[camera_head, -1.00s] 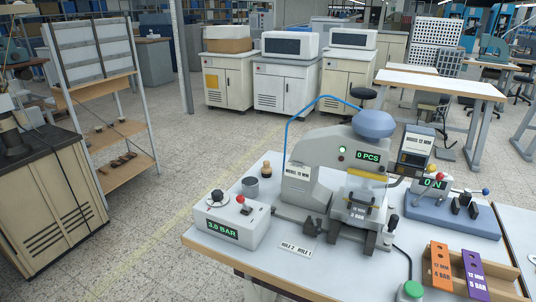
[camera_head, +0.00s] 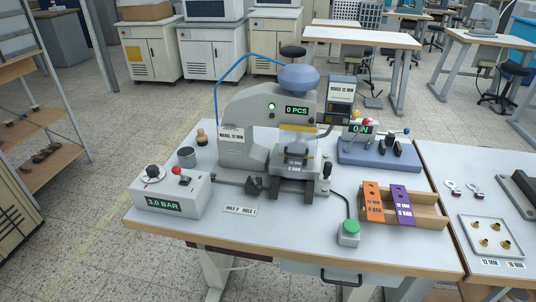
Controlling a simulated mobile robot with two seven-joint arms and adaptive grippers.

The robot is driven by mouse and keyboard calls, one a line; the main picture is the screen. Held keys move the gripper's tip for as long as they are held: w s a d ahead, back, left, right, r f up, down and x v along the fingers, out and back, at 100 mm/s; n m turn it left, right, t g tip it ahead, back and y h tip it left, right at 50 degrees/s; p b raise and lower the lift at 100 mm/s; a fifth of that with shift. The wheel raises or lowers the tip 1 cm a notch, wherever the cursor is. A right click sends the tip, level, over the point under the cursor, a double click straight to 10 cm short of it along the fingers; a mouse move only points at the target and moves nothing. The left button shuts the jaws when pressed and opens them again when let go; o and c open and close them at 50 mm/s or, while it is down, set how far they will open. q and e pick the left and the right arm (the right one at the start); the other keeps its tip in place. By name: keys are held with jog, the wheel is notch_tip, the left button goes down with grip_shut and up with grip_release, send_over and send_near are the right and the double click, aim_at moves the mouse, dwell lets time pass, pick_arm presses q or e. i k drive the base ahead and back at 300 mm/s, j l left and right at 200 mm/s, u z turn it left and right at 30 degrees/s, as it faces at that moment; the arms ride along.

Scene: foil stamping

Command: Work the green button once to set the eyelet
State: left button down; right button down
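The green button (camera_head: 350,227) is a round cap on a small pale box at the front right of the table, joined by a dark cable to the press. The grey eyeleting press (camera_head: 268,130) stands in the middle of the table. Its display reads "0 PCS" and a green lamp is lit beside it. A "12 MM" die block (camera_head: 297,165) sits under the press head. Any eyelet in the press is too small to tell. Neither of my grippers is in view.
A control box (camera_head: 170,194) reading "3.0 BAR" stands at the front left. A wooden holder (camera_head: 428,217) carries orange and purple tags. A blue-based tester (camera_head: 378,153) reads "0 N". A tray (camera_head: 491,252) with several brass pieces lies on the right table. The front table strip is clear.

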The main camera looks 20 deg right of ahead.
aim_at(351, 226)
jog(key=z, duration=1.4)
